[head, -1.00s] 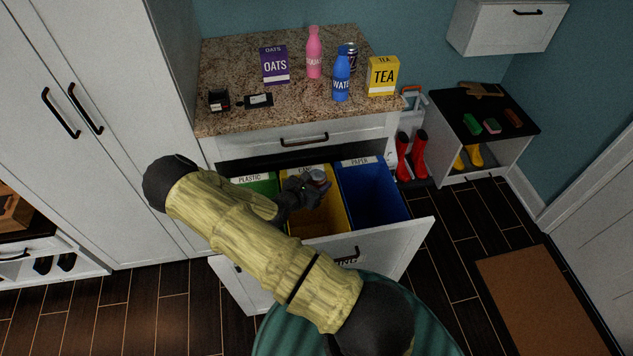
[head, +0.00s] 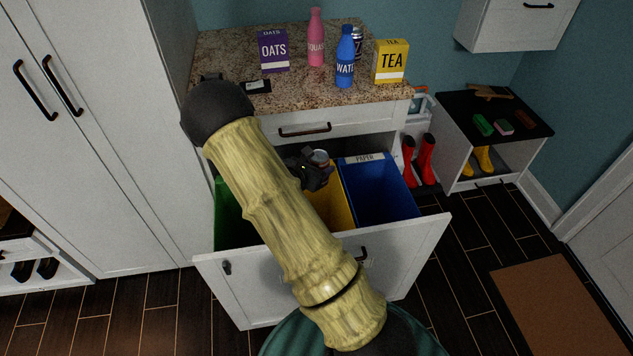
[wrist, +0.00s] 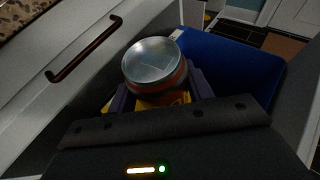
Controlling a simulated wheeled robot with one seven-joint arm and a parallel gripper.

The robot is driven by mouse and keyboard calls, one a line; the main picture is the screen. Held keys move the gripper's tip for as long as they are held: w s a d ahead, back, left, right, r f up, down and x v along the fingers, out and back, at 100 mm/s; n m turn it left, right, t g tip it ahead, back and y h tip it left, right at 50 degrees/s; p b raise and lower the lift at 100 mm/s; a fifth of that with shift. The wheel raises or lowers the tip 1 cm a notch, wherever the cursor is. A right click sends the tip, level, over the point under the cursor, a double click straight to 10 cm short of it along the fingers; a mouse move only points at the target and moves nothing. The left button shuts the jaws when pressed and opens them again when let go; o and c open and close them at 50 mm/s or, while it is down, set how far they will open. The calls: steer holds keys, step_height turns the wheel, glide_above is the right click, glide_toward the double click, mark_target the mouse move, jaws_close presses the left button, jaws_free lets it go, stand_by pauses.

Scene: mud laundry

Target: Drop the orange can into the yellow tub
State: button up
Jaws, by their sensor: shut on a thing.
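The orange can (wrist: 157,72) shows its silver top and an orange side in the wrist view, upright between the purple-grey fingers of my gripper (wrist: 160,92). My gripper (head: 318,168) is shut on the can, whose top (head: 320,156) shows in the head view. The yellow tub (head: 333,208) is the middle one in the pulled-out drawer. The can and my gripper are above the tub's back part. My arm hides much of the tub and its label. A bit of yellow shows below the can in the wrist view.
The blue tub (head: 380,195) labelled PAPER is on the right and the green tub (head: 232,222) on the left. The drawer front (head: 400,256) stands in front. The counter (head: 220,55) above holds boxes and bottles. Red boots (head: 425,160) stand at the right.

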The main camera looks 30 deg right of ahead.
steer(key=shift+w+d+b, duration=0.15)
steer(key=shift+d+b, duration=0.25)
steer(key=shift+b, duration=0.45)
steer(key=shift+d+r, duration=0.1)
steer(key=shift+r, duration=0.2)
steer(key=shift+f+b, duration=2.1)
steer(key=shift+f, duration=0.95)
steer(key=o, duration=1)
